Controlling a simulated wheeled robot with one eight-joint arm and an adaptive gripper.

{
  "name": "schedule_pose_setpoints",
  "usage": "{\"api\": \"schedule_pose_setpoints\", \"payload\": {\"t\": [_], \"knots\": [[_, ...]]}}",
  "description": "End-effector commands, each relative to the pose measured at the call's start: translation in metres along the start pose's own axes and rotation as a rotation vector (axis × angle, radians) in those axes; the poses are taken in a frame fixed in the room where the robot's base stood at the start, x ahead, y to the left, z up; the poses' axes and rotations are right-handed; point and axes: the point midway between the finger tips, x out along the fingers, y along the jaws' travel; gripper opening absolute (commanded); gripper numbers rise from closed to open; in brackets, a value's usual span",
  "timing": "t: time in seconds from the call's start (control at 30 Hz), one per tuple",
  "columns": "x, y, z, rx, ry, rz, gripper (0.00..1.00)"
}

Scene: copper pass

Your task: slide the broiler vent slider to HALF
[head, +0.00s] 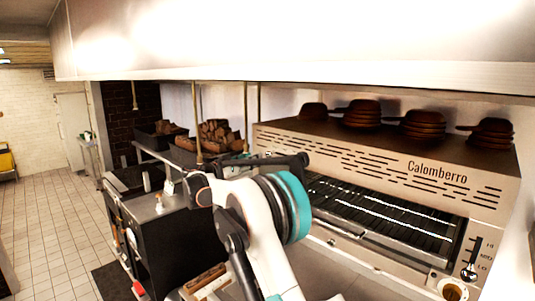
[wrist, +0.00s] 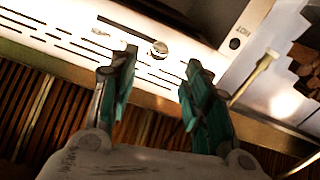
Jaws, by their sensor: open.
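The broiler (head: 385,165) is a long metal unit with a slotted front panel marked Calomberro. In the wrist view a narrow dark slot (wrist: 118,27) runs along its pale panel (wrist: 75,30). A small round metal knob (wrist: 159,48), which looks like the vent slider, sits at the right end of this slot. My gripper (wrist: 160,62) is open and empty. Its teal-padded fingers stand either side of the knob's line, and the knob shows just beyond the fingertips, apart from them as far as I can tell. In the head view my arm hides this part of the panel.
A vertical HI-MED-LO scale with its own knob (head: 469,271) is at the broiler's right end. Brown pans (head: 362,114) are stacked on top. The dark grill grate (head: 390,212) lies below the panel. Wood pieces (head: 217,133) sit on a shelf to the left.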

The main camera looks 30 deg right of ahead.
Motion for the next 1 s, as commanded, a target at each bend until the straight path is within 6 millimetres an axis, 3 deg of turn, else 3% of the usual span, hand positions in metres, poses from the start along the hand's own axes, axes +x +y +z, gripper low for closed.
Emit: {"api": "schedule_pose_setpoints", "payload": {"t": [0.3, 0.5, 0.93, 1.0], "knots": [[0.063, 0.001, -0.001, -0.001, -0.001, 0.002, 0.44], [0.088, 0.001, -0.001, -0.001, -0.001, 0.001, 0.44], [0.096, 0.000, 0.000, -0.001, -0.001, 0.000, 0.44], [0.096, 0.000, 0.000, -0.001, -0.001, 0.000, 0.31]]}}
